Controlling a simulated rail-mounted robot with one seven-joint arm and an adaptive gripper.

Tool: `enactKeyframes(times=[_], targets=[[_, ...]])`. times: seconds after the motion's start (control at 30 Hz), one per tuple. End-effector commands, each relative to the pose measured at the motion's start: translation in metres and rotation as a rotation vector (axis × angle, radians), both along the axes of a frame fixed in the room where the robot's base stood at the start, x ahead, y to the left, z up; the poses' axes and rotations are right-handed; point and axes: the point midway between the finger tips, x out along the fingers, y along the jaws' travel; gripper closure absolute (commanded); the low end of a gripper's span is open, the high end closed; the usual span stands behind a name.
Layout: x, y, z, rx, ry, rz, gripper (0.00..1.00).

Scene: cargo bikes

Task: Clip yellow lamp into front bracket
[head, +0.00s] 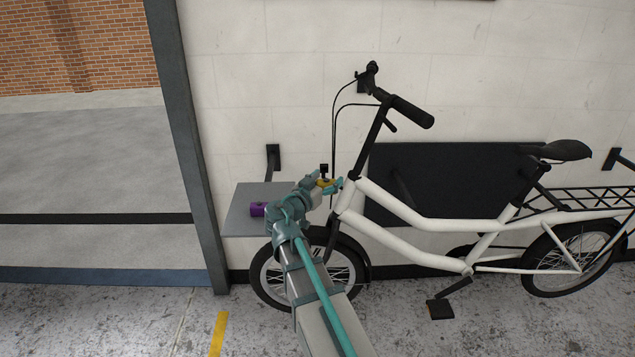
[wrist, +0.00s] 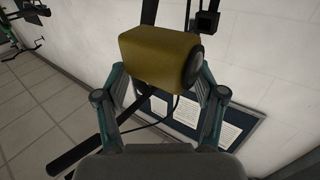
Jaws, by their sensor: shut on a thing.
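The yellow lamp (wrist: 155,58) is a boxy block with a dark round face on its right side in the wrist view. My gripper (wrist: 161,78) is shut on it, one finger on each side. In the head view the lamp (head: 326,182) shows small at the end of my gripper (head: 322,185), close to the front of the white bike (head: 410,228). A small black square part (head: 324,168), apparently the front bracket, appears just above the lamp. It seems to show in the wrist view (wrist: 208,20) above and right of the lamp. Contact between them cannot be made out.
A grey wall shelf (head: 240,222) holds a purple block (head: 258,209) left of my arm. The handlebar (head: 411,111) and thin cables rise near my gripper. A dark wall panel (head: 455,165) is behind the bike. A grey post (head: 187,145) stands at left.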

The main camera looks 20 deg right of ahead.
Motion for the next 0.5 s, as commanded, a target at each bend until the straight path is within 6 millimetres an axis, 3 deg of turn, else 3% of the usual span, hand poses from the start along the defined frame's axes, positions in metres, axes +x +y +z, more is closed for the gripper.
enactKeyframes(times=[0.5], targets=[[0.021, -0.008, 0.003, -0.001, 0.001, 0.002, 0.67]])
